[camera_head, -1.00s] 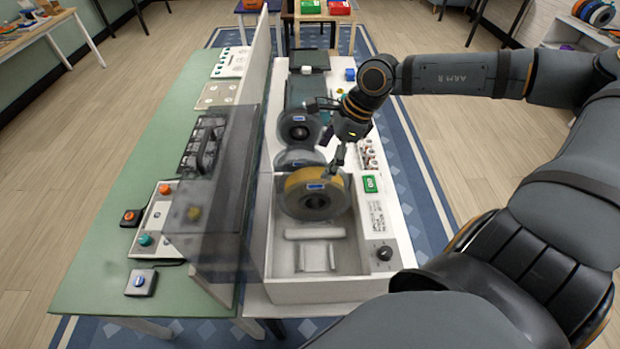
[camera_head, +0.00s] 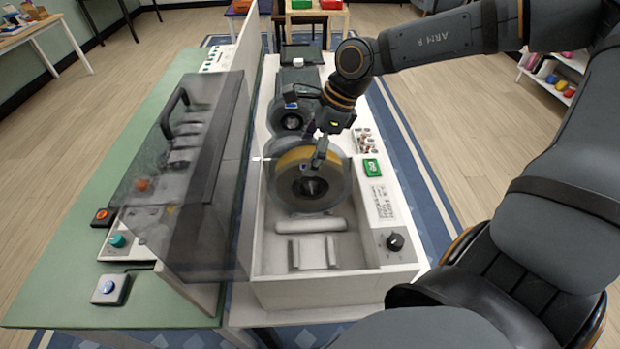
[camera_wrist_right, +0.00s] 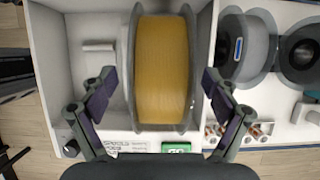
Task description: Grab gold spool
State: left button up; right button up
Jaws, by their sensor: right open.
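The gold spool (camera_head: 292,162) stands upright on its rim at the far end of a white open-topped box (camera_head: 330,284). It has clear grey flanges around a gold winding. My right gripper (camera_head: 308,142) is over the near top of it. In the right wrist view the gold spool (camera_wrist_right: 161,70) lies between the two open fingers of my right gripper (camera_wrist_right: 160,95), one on each side, with gaps visible. I cannot tell how deep the fingers reach. My left gripper is not in view.
Dark spools (camera_head: 292,118) stand behind the box; they also show in the right wrist view (camera_wrist_right: 300,55). A raised transparent lid (camera_head: 185,190) stands left of the box. A green button (camera_head: 372,168) and a black knob (camera_head: 395,242) sit on the box's right panel.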

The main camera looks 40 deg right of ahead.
jog(key=x, duration=0.2)
jog(key=shift+f, duration=0.3)
jog(key=shift+w+a+f, duration=0.25)
jog(key=shift+w+f, duration=0.05)
jog(key=shift+f, duration=0.1)
jog(key=shift+s, duration=0.1)
jog(key=shift+c, duration=0.3)
jog(key=shift+d, duration=0.1)
jog(key=shift+c, duration=1.2)
jog(key=c, duration=1.4)
grip_shut()
jog(key=shift+r, duration=0.15)
